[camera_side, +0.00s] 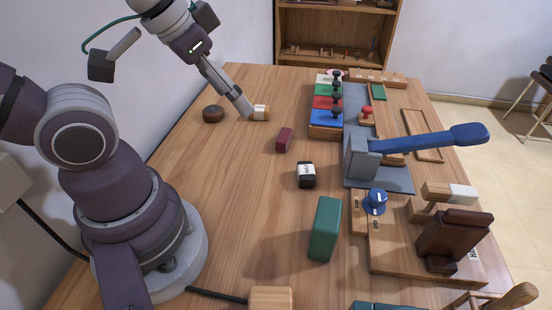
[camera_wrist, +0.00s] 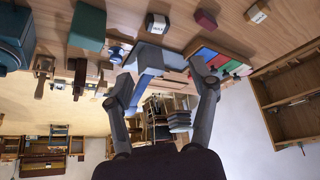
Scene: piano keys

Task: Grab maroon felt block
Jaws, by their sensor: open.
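The maroon felt block (camera_side: 284,140) is a small dark red block lying on the wooden table, left of the colored panels in the side view. In the wrist view the maroon block (camera_wrist: 206,19) shows near the top, beyond the fingers. My gripper (camera_side: 247,111) is low over the table, up and to the left of the maroon block and apart from it. In the wrist view my gripper (camera_wrist: 163,82) has its two fingers spread with nothing held between them.
A wooden block with a white label (camera_side: 261,113) is right beside my fingertips; whether they touch is unclear. A round brown piece (camera_side: 213,114) lies to the left. A black labeled block (camera_side: 306,175) and a green block (camera_side: 325,229) stand nearer. A blue-handled lever (camera_side: 430,140) is at right.

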